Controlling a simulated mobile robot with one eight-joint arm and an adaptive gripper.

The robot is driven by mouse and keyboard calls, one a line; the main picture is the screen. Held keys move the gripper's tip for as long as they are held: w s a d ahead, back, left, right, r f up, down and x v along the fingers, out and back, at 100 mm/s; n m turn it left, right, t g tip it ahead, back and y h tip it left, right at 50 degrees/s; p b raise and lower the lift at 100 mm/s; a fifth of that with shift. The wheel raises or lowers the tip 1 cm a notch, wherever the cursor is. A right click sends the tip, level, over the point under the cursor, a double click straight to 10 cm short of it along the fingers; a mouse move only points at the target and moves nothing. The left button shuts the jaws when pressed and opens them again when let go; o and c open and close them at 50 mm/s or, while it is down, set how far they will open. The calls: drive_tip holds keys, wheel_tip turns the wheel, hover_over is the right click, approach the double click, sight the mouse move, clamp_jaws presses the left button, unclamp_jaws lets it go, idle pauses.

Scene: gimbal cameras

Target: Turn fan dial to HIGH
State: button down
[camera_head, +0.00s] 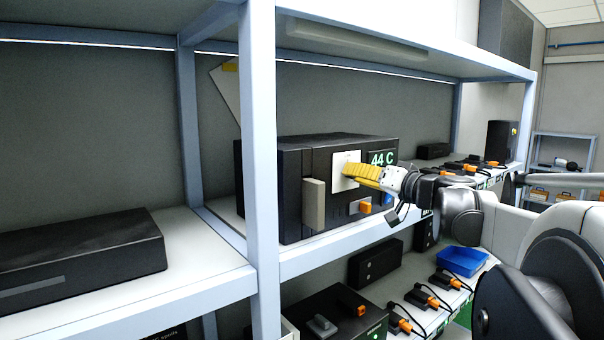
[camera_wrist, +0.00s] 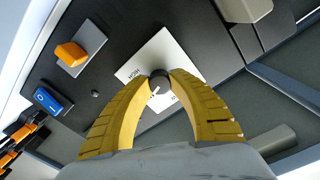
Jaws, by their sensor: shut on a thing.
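The fan dial (camera_wrist: 159,84) is a small dark round knob with a light pointer mark, on a white square plate (camera_wrist: 133,70) on the front of a black box (camera_head: 291,165). In the wrist view the plate carries lettering, partly hidden by my fingers, and I cannot read all of it. My gripper (camera_wrist: 160,88) has yellow ribbed fingers, shut around the knob, one on each side. In the head view my gripper (camera_head: 349,174) reaches the plate (camera_head: 341,160) from the right and hides the knob.
The box also bears a green "44 C" display (camera_head: 383,158), an orange switch (camera_wrist: 71,53), a blue rocker switch (camera_wrist: 47,100) and a grey handle (camera_head: 314,204). A shelf post (camera_head: 263,170) stands left of it. A blue tray (camera_head: 462,262) and several small devices sit below.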

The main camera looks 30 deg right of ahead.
drive_tip(key=m, duration=1.2)
drive_tip(key=shift+m, duration=0.4)
idle(0.4)
drive_tip(key=c, duration=1.1)
unclamp_jaws()
drive_tip(key=s, duration=1.2)
drive_tip(key=shift+d+r, duration=0.25)
drive_tip(key=shift+d, duration=0.2)
